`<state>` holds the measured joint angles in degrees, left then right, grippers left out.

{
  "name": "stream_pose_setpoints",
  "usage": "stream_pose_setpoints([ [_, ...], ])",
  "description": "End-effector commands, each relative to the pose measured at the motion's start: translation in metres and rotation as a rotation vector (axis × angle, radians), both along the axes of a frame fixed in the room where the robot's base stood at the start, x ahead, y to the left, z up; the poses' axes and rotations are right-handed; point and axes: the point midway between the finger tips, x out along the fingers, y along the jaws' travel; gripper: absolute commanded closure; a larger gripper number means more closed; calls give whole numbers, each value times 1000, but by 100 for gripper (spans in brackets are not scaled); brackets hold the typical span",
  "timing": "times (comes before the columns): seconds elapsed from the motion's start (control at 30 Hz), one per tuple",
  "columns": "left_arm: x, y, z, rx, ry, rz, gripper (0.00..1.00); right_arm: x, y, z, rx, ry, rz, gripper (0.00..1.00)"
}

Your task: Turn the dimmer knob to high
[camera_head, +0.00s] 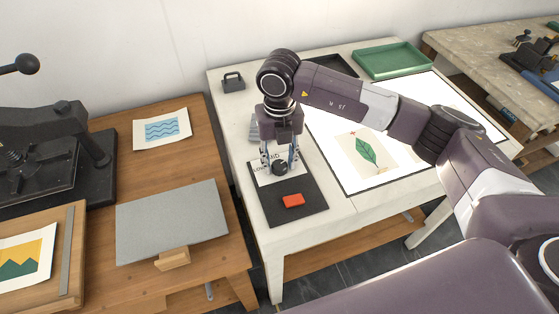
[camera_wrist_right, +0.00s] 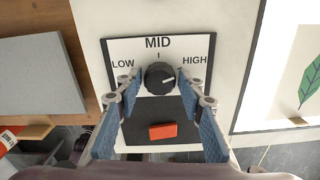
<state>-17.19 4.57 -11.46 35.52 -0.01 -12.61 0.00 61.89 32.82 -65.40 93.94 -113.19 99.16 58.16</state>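The black dimmer knob (camera_wrist_right: 160,78) sits on a dark panel (camera_wrist_right: 137,131) with a white label plate reading LOW, MID and HIGH. My right gripper (camera_wrist_right: 160,76) points down over the knob, with one blue-padded finger on each side and small gaps between fingertips and knob. In the head view, the right gripper (camera_head: 280,164) stands over the knob (camera_head: 280,168), partly covering the label plate. A red rocker-like block (camera_head: 293,200) lies on the panel in front of the knob. My left gripper is out of view.
The panel is on a white table (camera_head: 300,240). A light board with a leaf print (camera_head: 366,152) lies to its right, a green tray (camera_head: 392,60) behind. A small dark weight (camera_head: 233,81) stands back left. A wooden table (camera_head: 215,262) holds a grey slab (camera_head: 170,222).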

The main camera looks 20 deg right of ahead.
Motion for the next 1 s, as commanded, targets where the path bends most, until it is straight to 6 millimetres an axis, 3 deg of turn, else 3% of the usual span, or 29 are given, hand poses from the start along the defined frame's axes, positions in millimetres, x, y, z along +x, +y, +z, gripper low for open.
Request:
stream_pose_setpoints([
  [0.33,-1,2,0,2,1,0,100,-1,0,-1,-1,3,2,53],
  [0.47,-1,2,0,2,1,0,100,-1,0,8,0,2,3,53],
  [0.8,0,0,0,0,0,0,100,0,0,77,1,-2,3,53],
  [1.0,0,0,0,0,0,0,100,0,0,108,1,0,1,53],
])
